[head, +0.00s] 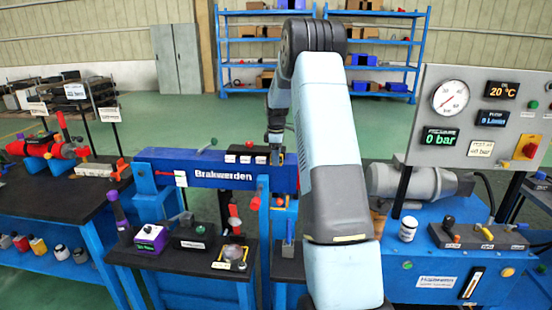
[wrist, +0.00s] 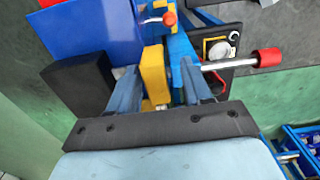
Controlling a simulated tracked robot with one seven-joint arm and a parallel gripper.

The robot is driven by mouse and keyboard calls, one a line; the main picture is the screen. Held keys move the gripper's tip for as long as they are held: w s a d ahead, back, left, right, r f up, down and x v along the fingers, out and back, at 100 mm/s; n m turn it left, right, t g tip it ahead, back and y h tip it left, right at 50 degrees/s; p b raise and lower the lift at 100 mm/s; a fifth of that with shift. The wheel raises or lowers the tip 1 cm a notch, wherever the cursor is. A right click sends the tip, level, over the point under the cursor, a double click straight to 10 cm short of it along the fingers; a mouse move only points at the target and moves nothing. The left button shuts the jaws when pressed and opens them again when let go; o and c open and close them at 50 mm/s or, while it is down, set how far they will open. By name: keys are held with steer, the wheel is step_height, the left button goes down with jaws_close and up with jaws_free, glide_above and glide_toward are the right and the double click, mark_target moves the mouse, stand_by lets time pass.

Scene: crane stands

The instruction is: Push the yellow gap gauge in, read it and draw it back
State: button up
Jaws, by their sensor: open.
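A yellow block (wrist: 154,72), which looks like the gap gauge, stands between the two fingers of my gripper (wrist: 160,82) in the wrist view. The fingers are apart, one on each side of it; I cannot tell whether either touches it. Blue parts lie just beyond and to its right. In the head view my gripper (head: 276,150) is small, at the right part of the blue beam (head: 222,174) marked with white lettering. A small yellow patch (head: 281,158) shows beside it. The gauge's scale cannot be read.
A red-ended metal rod (wrist: 268,57) sticks out right of the fingers, and a red knob (wrist: 169,18) is beyond. In the head view a dark table (head: 125,253) with small devices stands front left. A grey panel (head: 430,140) reading 0 bar stands right.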

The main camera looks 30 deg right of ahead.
step_height(320, 180, up, 14)
steer(key=shift+f, duration=0.15)
stand_by(0.4)
steer(key=shift+w, duration=0.1)
steer(key=s+a+r+m+t, duration=0.1)
steer(key=s+a+r+m, duration=0.2)
steer(key=s+a+r, duration=0.45)
steer(key=s+a+r+m+t, duration=0.2)
steer(key=s+a+r, duration=0.45)
steer(key=s, duration=0.65)
steer(key=s+a+f+m+t, duration=0.1)
steer(key=s+a+f+m, duration=0.1)
steer(key=s, duration=0.5)
steer(key=s+a+f+m, duration=0.2)
steer(key=s+a+f, duration=0.1)
steer(key=s, duration=0.5)
steer(key=s+a+f+m+t, duration=0.1)
steer(key=s+a, duration=0.3)
steer(key=s, duration=0.4)
steer(key=shift+s+a+f+m+t, duration=0.2)
steer(key=shift+s+f+m+t, duration=0.1)
steer(key=shift+f+m, duration=0.4)
